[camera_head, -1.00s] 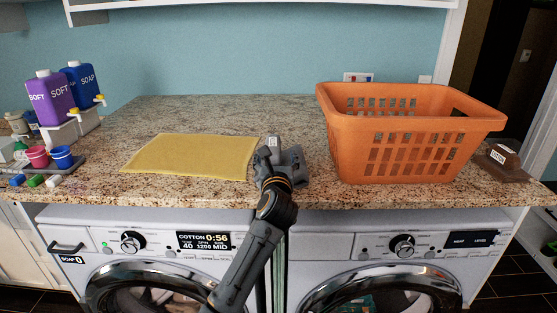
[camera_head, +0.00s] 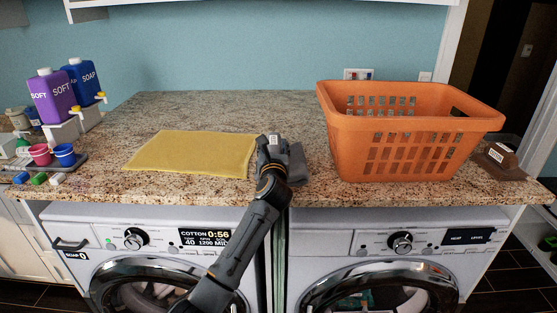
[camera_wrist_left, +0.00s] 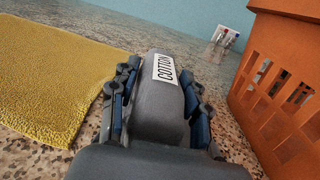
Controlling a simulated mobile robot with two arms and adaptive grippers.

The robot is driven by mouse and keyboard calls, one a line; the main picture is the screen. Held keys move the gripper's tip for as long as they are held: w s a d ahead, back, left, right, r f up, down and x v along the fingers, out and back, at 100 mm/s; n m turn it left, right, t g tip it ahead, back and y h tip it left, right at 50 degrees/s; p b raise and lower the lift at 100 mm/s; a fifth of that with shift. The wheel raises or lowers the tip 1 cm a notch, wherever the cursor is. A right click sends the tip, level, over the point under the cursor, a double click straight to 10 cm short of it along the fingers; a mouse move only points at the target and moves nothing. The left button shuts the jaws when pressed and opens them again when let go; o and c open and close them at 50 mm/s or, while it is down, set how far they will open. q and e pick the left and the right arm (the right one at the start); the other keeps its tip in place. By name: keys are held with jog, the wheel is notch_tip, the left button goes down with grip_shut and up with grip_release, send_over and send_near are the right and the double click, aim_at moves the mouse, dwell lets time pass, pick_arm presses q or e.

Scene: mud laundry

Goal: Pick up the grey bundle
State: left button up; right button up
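The grey bundle (camera_head: 298,163) is at the front of the counter, between the yellow cloth and the orange basket. My left gripper (camera_head: 271,145) is over it and hides much of it in the head view. In the left wrist view the bundle (camera_wrist_left: 160,110) stands between the two fingers of my left gripper (camera_wrist_left: 162,88), with a white "COTTON" label on it. The fingers lie close against both its sides and look shut on it. I cannot see a clear gap between its underside and the counter. My right gripper is not in view.
A yellow cloth (camera_head: 190,152) lies flat to the left. An orange basket (camera_head: 400,150) stands close on the right, with a brown labelled object (camera_head: 503,160) beyond it. Soap bottles (camera_head: 80,82) and small cups (camera_head: 64,155) are at far left. The counter behind is clear.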

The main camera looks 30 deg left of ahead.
pick_arm(q)
jog(key=shift+c, duration=1.3)
jog(key=shift+r, duration=0.1)
jog(key=shift+r, duration=0.15)
jog(key=r+b, duration=0.1)
jog(key=r, duration=0.2)
jog(key=shift+s+r, duration=0.1)
jog(key=shift+s, duration=0.1)
jog(key=s+r, duration=0.1)
jog(key=r, duration=0.1)
jog(key=s+d+r+b, duration=0.1)
jog(key=s+r, duration=0.1)
jog(key=s+d+r, duration=0.1)
jog(key=shift+s+d+r, duration=0.1)
jog(key=shift+s+r, duration=0.15)
jog(key=shift+r, duration=0.15)
jog(key=s+d+r+b, duration=0.2)
jog(key=s+d+r, duration=0.1)
jog(key=s, duration=0.5)
jog(key=shift+d+r, duration=0.3)
